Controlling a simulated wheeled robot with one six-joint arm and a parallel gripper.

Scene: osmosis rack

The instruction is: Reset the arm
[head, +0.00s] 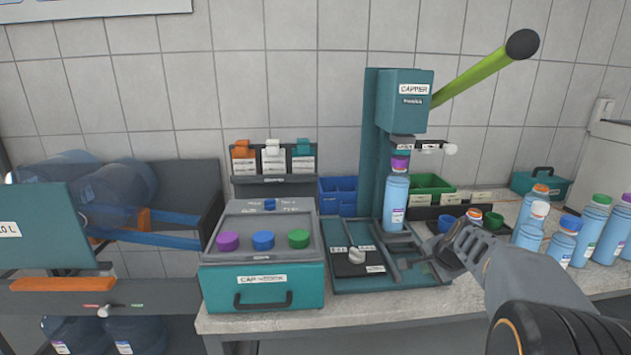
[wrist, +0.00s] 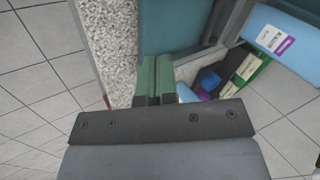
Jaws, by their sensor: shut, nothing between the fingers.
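My gripper (head: 447,252) is in front of the capper's base at the right of the bench in the head view. Its fingers (wrist: 153,82) are shut with nothing between them in the wrist view. My arm reaches in from the lower right. The teal capper (head: 402,100) stands on the bench with its green lever raised to the upper right. A blue bottle with a purple cap (head: 396,205) stands upright under the capper head, left of my gripper and apart from it. A blue bottle also shows in the wrist view (wrist: 275,40).
Several capped bottles (head: 588,235) stand on the right of the bench, close to my arm. A teal cap box (head: 262,285) with purple, blue and green caps sits left of the capper. Blue bins (head: 338,192) and a green bin (head: 431,185) stand behind.

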